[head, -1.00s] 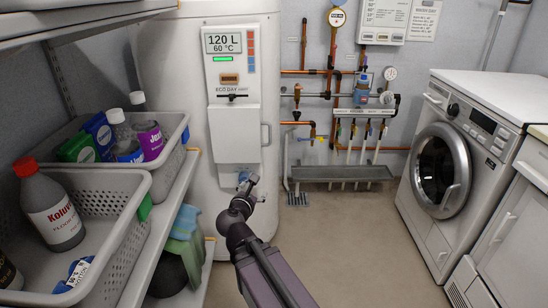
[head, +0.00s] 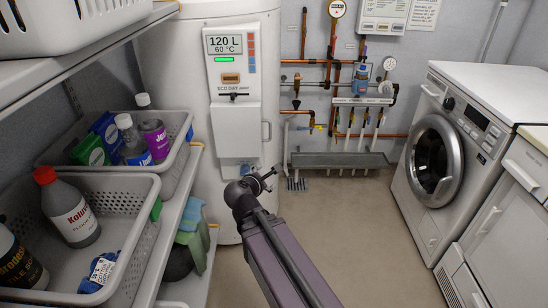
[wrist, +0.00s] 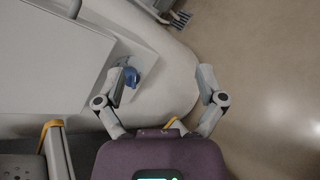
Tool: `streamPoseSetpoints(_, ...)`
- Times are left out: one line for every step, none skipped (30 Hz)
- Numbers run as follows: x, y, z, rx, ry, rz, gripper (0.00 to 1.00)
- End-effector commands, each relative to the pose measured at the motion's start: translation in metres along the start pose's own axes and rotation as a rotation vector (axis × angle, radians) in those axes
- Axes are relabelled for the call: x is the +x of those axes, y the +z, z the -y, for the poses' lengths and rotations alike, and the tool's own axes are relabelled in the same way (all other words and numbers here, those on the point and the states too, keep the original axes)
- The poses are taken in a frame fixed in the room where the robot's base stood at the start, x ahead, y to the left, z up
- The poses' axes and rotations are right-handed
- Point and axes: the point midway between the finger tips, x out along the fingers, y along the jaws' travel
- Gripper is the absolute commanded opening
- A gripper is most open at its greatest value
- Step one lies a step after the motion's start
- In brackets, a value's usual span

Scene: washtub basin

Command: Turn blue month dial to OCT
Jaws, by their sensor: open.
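Two blue fittings show, and I can read no month letters on either. One is the blue fitting (head: 361,78) on the wall pipes, well away from my gripper. My gripper (head: 270,180) is in front of the boiler's lower right side. In the wrist view my gripper (wrist: 163,80) is open and empty, its fingers spread wide. The left finger partly covers the knob; I cannot tell whether they touch.
The white boiler (head: 187,115) stands behind my gripper. Shelves with grey baskets (head: 130,182) of bottles are on the left. A grey trough (head: 338,160) is under the pipes. A washing machine (head: 440,165) stands right. The floor between is clear.

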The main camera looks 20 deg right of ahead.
Motion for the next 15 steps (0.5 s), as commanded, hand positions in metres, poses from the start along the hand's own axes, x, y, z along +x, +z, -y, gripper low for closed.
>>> streamPoseSetpoints(-0.003, 0.006, -0.003, 0.023, -0.013, -0.005, 0.89)
streamPoseSetpoints(-0.004, 0.007, -0.003, 0.037, -0.02, -0.008, 0.89)
streamPoseSetpoints(-0.004, 0.009, -0.003, 0.054, -0.029, -0.013, 0.89)
streamPoseSetpoints(-0.005, 0.011, -0.003, 0.068, -0.037, -0.016, 0.89)
streamPoseSetpoints(-0.006, 0.012, -0.002, 0.082, -0.045, -0.019, 0.89)
streamPoseSetpoints(-0.007, 0.014, -0.002, 0.099, -0.055, -0.023, 0.89)
streamPoseSetpoints(-0.007, 0.015, -0.002, 0.113, -0.062, -0.026, 0.89)
streamPoseSetpoints(-0.008, 0.017, -0.002, 0.127, -0.07, -0.029, 0.89)
streamPoseSetpoints(-0.009, 0.018, -0.002, 0.144, -0.08, -0.033, 0.89)
streamPoseSetpoints(-0.01, 0.02, -0.002, 0.157, -0.087, -0.036, 0.89)
streamPoseSetpoints(-0.011, 0.021, -0.002, 0.172, -0.095, -0.038, 0.89)
streamPoseSetpoints(-0.012, 0.023, -0.002, 0.189, -0.106, -0.042, 0.89)
streamPoseSetpoints(-0.013, 0.024, -0.002, 0.202, -0.113, -0.045, 0.89)
streamPoseSetpoints(-0.014, 0.025, -0.002, 0.216, -0.121, -0.047, 0.89)
streamPoseSetpoints(-0.015, 0.027, -0.002, 0.234, -0.131, -0.051, 0.89)
